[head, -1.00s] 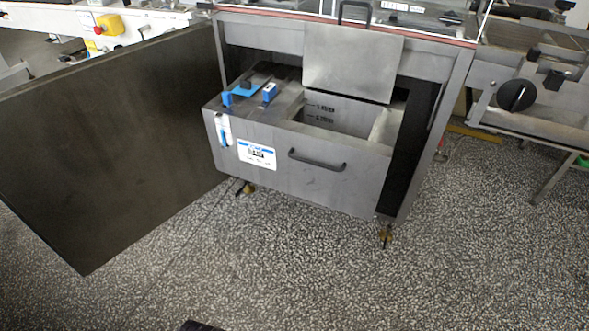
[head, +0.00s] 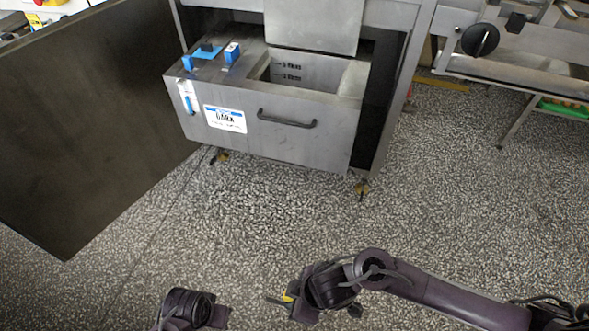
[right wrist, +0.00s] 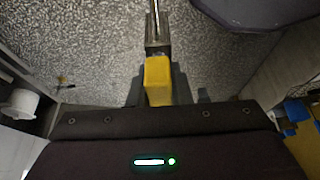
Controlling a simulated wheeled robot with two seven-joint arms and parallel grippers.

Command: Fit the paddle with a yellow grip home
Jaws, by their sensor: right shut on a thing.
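My right gripper (head: 288,299) is low in the middle of the head view, over the floor. It is shut on the yellow grip, which shows only as a small patch there. In the right wrist view the yellow grip (right wrist: 158,80) sits between the fingers, and the paddle's metal shaft (right wrist: 157,22) runs away from it to the top edge. The paddle's far end is out of that view. My left arm's end (head: 190,310) shows at the bottom edge of the head view; its fingertips are not clear.
An open steel tank drawer (head: 270,152) with a black handle (head: 286,119) and blue fittings (head: 207,52) on its top stands ahead, well beyond my grippers. A large dark panel (head: 90,120) stands at left. Speckled floor (head: 250,220) between is clear.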

